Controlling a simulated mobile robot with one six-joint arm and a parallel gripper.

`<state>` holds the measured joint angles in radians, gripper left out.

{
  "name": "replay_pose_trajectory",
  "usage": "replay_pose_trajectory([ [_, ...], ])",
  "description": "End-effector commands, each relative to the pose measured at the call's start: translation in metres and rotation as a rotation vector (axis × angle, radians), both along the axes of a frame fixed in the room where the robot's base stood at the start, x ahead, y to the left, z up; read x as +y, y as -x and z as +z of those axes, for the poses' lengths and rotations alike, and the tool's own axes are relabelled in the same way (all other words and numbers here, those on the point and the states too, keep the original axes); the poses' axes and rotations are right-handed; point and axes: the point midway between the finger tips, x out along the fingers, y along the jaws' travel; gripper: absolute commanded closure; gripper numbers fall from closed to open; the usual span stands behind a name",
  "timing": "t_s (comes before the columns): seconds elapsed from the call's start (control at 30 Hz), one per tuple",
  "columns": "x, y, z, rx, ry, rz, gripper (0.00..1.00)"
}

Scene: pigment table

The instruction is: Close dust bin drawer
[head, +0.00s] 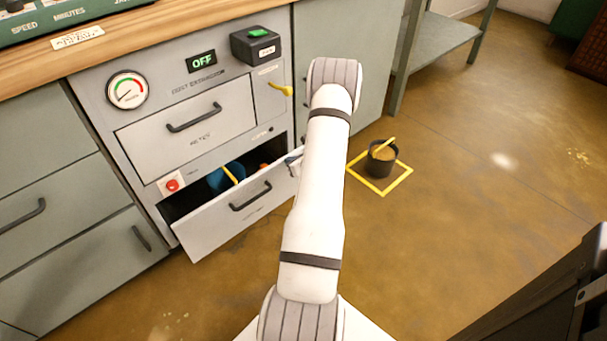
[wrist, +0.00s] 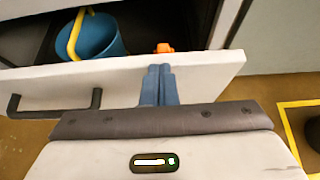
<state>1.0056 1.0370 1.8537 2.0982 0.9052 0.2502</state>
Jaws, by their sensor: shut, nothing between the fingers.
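The dust bin drawer (head: 238,215) is the lower drawer of the grey dust extractor cabinet, and it stands pulled out. Its pale front panel also shows in the wrist view (wrist: 205,70), with a dark bar handle (wrist: 55,103) on the left. Inside are a blue bucket with a yellow handle (wrist: 100,38) and a small orange thing (wrist: 164,48). My gripper (wrist: 158,72) is shut and empty, with its blue-grey fingers at the front panel, right of the handle. I cannot tell whether they touch it. In the head view my arm hides most of the gripper.
Above is a shut drawer (head: 190,115), with a gauge (head: 127,91), an OFF display (head: 201,61) and a red button (head: 172,185) around it. A dark bucket (head: 381,160) stands in a yellow floor square (head: 400,183) to the right. The floor beyond is clear.

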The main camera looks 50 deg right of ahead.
Motion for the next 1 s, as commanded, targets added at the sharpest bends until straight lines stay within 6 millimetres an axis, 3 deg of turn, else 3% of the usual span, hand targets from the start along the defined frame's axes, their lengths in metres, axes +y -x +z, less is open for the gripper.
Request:
replay_pose_trajectory([
  [0.2, -0.010, -0.041, -0.002, -0.001, 0.002, -0.011, 1.00],
  [0.4, -0.015, -0.063, -0.001, 0.000, 0.001, -0.016, 1.00],
  [0.6, -0.017, -0.072, 0.000, 0.000, 0.001, -0.017, 1.00],
  [1.0, -0.018, -0.073, 0.000, 0.000, 0.000, -0.018, 1.00],
])
